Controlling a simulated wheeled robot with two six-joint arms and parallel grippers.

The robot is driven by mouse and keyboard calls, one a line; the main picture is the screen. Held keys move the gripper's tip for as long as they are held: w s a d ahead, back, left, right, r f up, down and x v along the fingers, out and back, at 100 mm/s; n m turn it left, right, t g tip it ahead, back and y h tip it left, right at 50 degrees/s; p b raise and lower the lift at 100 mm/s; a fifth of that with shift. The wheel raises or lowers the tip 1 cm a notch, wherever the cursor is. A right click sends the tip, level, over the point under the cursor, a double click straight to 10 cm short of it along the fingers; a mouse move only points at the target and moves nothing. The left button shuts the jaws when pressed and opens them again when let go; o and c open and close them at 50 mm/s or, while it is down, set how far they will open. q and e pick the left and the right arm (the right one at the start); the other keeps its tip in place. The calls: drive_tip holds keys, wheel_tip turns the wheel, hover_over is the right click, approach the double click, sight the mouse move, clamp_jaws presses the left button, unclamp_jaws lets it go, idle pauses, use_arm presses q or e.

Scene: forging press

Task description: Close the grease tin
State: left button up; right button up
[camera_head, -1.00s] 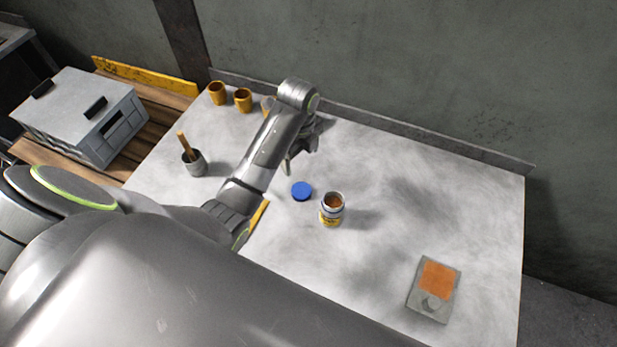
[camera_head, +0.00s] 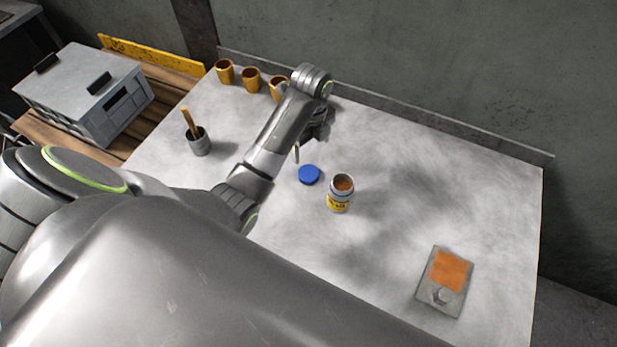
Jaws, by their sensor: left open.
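The grease tin (camera_head: 340,197) stands upright on the grey table, a small can with a yellow label, open at the top with brown grease showing inside. A round blue lid (camera_head: 309,174) lies flat on the table just left of and behind the tin, apart from it. My left gripper (camera_head: 299,154) is above the table, just behind and left of the lid, pointing down. It is open and holds nothing that I can see; it is partly hidden by its own arm. My right gripper is not in view.
Several orange-brown cups (camera_head: 251,79) stand along the back edge, one partly behind my arm. A grey pot (camera_head: 199,143) with a wooden handle stands at the left. A grey plate with an orange pad (camera_head: 447,281) lies at the front right. The table's right middle is clear.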

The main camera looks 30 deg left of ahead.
sight(309, 173)
use_arm(q)
wheel_tip(309, 173, down, 6)
drive_tip(key=shift+f, duration=0.5)
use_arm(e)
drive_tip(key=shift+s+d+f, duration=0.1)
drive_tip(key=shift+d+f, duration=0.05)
use_arm(q)
drive_tip(key=shift+f+p, duration=0.1)
drive_tip(key=shift+p, duration=0.25)
drive_tip(key=shift+a+f, duration=0.1)
drive_tip(key=shift+f, duration=0.25)
drive_tip(key=shift+a+f+p, duration=0.2)
drive_tip(key=shift+f+p, duration=0.3)
drive_tip(key=shift+f, duration=1.65)
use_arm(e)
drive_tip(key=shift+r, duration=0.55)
